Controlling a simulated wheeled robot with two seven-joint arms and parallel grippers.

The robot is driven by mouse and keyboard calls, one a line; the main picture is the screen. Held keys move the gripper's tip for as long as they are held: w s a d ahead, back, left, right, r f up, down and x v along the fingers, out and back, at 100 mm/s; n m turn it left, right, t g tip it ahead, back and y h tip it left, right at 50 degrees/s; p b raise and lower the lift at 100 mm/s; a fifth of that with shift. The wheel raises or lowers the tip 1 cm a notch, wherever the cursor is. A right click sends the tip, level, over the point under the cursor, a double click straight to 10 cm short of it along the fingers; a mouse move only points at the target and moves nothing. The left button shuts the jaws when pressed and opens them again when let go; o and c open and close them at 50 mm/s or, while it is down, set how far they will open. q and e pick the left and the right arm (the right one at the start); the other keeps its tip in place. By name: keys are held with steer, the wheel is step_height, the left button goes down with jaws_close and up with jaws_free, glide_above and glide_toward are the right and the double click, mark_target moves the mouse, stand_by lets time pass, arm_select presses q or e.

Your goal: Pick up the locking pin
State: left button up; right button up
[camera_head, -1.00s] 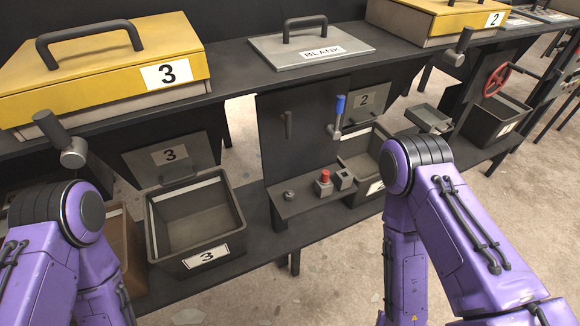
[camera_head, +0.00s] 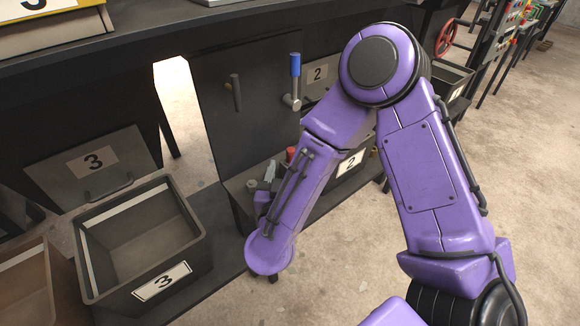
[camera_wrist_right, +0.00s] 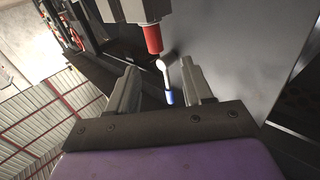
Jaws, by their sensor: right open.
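The locking pin appears to be the red-topped piece (camera_head: 291,154) on the small ledge of the dark panel; in the head view my right forearm hides its lower part. In the right wrist view its red cylinder (camera_wrist_right: 153,39) sticks out of a grey block, just beyond my fingertips. My right gripper (camera_head: 269,177) is beside it at the ledge, mostly hidden by its own wrist. In the right wrist view the right gripper (camera_wrist_right: 159,74) is open, its two grey fingers apart with nothing held between them. My left gripper is out of view.
A blue-handled lever (camera_head: 295,66) stands on the dark panel (camera_head: 213,110) above the ledge. A grey round knob (camera_head: 252,185) sits on the ledge, left of my gripper. Open bin 3 (camera_head: 190,228) stands left; bin 2 (camera_head: 350,166) is partly behind my right arm.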

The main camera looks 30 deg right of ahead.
mark_target(290, 154)
steer(key=x, duration=0.5)
steer(key=p+x, duration=0.1)
steer(key=x, duration=0.2)
steer(key=shift+s+d+f, duration=0.1)
steer(key=shift+d+f, duration=0.25)
steer(key=shift+d, duration=0.05)
steer(key=shift+a, duration=0.15)
steer(key=shift+c, duration=0.4)
jaws_close()
